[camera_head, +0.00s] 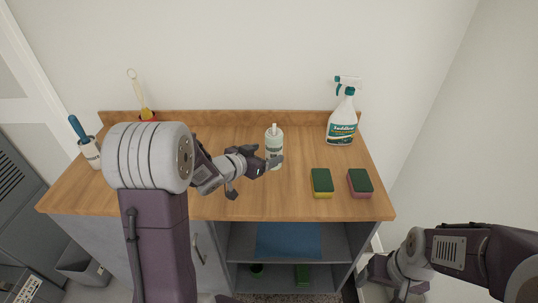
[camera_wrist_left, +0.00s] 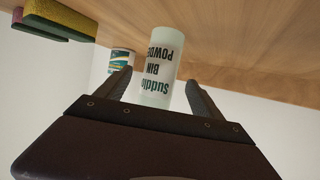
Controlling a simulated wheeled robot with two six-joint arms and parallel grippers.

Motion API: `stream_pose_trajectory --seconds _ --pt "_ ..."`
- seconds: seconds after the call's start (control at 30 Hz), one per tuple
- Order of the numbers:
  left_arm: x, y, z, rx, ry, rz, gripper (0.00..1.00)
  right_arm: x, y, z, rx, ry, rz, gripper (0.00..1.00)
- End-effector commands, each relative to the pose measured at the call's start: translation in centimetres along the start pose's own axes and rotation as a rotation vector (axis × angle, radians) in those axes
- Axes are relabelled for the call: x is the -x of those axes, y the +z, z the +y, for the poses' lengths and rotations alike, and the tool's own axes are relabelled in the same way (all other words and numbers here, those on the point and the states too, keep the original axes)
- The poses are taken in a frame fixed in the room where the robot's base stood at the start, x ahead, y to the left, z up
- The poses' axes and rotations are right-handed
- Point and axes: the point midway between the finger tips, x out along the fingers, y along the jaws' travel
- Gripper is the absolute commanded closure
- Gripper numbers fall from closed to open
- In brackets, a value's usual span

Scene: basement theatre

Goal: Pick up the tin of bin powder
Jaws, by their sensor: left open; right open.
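The tin of bin powder (camera_head: 274,140) is a pale green-white cylinder standing upright on the wooden counter. In the left wrist view the tin (camera_wrist_left: 155,58) appears upside down, with its dark label lettering facing me. My left gripper (camera_head: 277,164) is open at the near side of the tin. In the left wrist view, the open fingers of this gripper (camera_wrist_left: 160,80) stand on either side of the tin's image, with no visible grip on it. My right gripper (camera_head: 370,285) is open and empty, low at the right, below the counter.
The wooden counter (camera_head: 240,206) also holds a spray bottle (camera_head: 341,125) at the back right and two sponges, one (camera_head: 322,183) nearer the tin and one (camera_head: 360,183) further right. A brush holder (camera_head: 90,153) stands at the left. A low backboard (camera_head: 230,118) runs behind.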

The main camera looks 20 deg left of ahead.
Motion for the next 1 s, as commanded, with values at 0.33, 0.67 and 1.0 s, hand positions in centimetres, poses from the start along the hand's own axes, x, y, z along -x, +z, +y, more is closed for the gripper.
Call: stream_pose_trajectory --seconds 0.33,0.67,1.0 --pt "-3.6 0.0 0.0 0.000 -0.001 -0.002 0.23 -0.5 0.1 0.0 0.000 0.000 0.000 0.23" --pt "-8.4 -0.3 -0.1 0.000 -0.002 -0.002 0.23 -1.1 0.1 0.0 0.000 0.000 0.000 0.23" --pt "-8.7 -0.3 -0.1 0.001 -0.002 -0.003 0.51 -1.0 0.1 0.0 0.000 0.000 0.000 0.23"
